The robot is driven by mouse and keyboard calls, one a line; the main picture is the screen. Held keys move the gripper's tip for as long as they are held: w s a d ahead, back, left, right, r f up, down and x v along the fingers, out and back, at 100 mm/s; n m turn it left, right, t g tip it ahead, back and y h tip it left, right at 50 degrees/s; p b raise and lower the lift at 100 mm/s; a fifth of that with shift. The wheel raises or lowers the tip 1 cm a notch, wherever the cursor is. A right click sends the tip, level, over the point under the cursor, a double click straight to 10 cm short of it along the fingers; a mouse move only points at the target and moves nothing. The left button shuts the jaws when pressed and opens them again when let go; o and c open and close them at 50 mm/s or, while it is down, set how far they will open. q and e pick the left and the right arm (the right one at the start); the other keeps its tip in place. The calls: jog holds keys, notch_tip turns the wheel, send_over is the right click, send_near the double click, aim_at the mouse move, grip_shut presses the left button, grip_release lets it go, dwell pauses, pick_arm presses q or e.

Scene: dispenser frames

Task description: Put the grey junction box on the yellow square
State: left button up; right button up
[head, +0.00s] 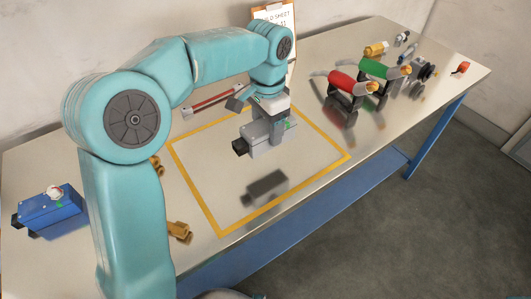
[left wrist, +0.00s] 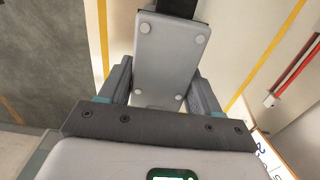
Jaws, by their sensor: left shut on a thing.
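The grey junction box (head: 268,138) hangs in my left gripper (head: 268,112), with a dark fitting at its left end and a small green mark. The gripper is shut on it. The box is above the area inside the yellow square (head: 325,138), an outline on the bench; its dark reflection shows lower down, apart from it. In the left wrist view, the box (left wrist: 168,55) shows a grey face with several round pads, between the two fingers (left wrist: 160,95). Yellow lines (left wrist: 270,55) run on both sides of it. My right gripper is not in view.
A blue box (head: 50,212) with a gauge and brass fittings (head: 178,231) lie left of the square. Red (head: 343,81) and green (head: 374,68) dispensers stand to the right. A clipboard (head: 285,18) stands behind.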

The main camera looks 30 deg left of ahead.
aim_at(267, 139)
pick_arm(q)
notch_tip(267, 139, down, 4)
jog(key=shift+w+f, duration=0.1)
jog(key=shift+f, duration=0.15)
notch_tip(267, 139, down, 4)
jog(key=shift+r+b, duration=0.2)
jog(key=shift+b, duration=0.2)
jog(key=shift+f, duration=0.45)
jog(key=shift+r, duration=0.1)
jog(key=o, duration=1.2)
jog(key=shift+f, duration=0.2)
jog(key=shift+r, duration=0.1)
